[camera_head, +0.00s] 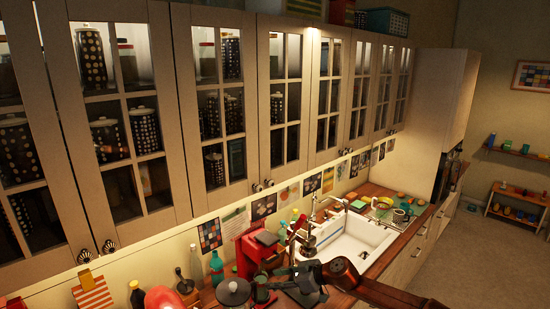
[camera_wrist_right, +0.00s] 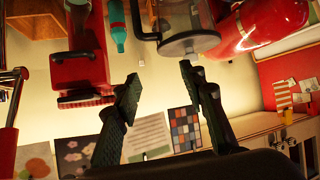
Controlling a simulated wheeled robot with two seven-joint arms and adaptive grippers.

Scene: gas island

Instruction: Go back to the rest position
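My right arm comes in from the lower right in the head view, and its dark gripper (camera_head: 270,289) is over the counter, in front of the red machine. In the right wrist view the two fingers of this gripper (camera_wrist_right: 160,80) stand well apart with nothing between them. My left gripper is not in view. No object is held that I can see.
A red machine (camera_head: 252,252), a lidded glass pot (camera_head: 233,292) and bottles (camera_head: 216,268) stand on the counter close to my right gripper. A white sink (camera_head: 352,243) lies behind the arm. Glass-door cabinets (camera_head: 225,105) hang above. Floor (camera_head: 500,235) is open at the right.

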